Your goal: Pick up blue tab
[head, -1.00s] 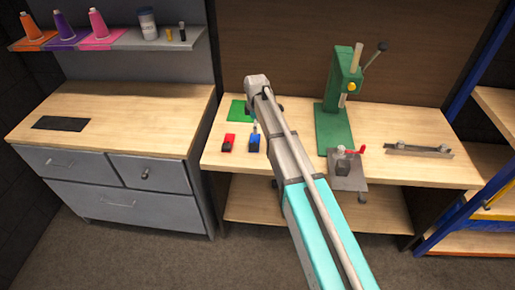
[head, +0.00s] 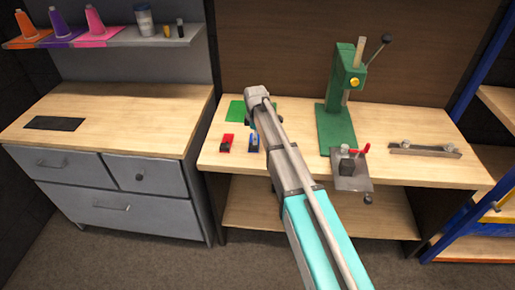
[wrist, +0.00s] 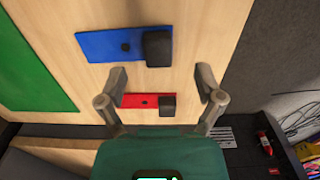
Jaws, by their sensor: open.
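The blue tab (wrist: 112,45) is a flat blue plate with a small dark hole and a dark block at its right end, lying on the wooden bench. In the head view the blue tab (head: 253,149) is partly covered by my arm. My gripper (wrist: 161,76) is open and empty above the bench. In the wrist view its fingertips sit between the blue tab and the red tab (wrist: 138,100), just below the blue tab in the picture. The red tab also has a dark block. The height above the bench is hard to tell.
A green sheet (wrist: 28,65) lies beside the tabs. The green press (head: 338,130), a metal fixture with a red handle (head: 352,182) and a metal bar (head: 425,150) stand to the right on the bench (head: 300,112). A drawer cabinet (head: 120,185) is at left.

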